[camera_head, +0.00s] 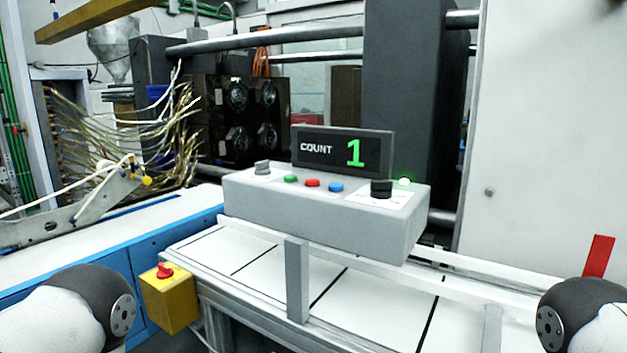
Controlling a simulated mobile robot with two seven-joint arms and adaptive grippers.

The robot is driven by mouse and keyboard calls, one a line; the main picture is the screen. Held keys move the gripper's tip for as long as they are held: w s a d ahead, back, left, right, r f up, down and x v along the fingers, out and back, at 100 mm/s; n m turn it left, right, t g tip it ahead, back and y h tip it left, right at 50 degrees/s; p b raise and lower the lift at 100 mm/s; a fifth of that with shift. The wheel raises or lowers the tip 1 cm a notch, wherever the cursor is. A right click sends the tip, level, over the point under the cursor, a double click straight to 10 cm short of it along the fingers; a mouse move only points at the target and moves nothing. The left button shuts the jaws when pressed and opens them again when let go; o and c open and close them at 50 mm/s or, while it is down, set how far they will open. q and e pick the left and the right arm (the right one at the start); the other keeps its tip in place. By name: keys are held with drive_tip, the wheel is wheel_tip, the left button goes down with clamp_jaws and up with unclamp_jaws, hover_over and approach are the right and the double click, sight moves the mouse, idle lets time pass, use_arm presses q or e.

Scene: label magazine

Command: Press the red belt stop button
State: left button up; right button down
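A grey control console (300,220) stands above the conveyor, in the middle of the view. On its top sits a small red button (312,182), between a green button (291,178) and a blue button (336,187). A separate red mushroom button (164,270) sits on a yellow box (170,304) at the conveyor's lower left. I cannot read any label that tells which red button is the belt stop. Parts of my two arms show at the lower left and lower right corners. Neither gripper is in view, and nothing touches either red button.
A display (343,151) behind the buttons reads COUNT 1. The white belt (375,300) looks empty.

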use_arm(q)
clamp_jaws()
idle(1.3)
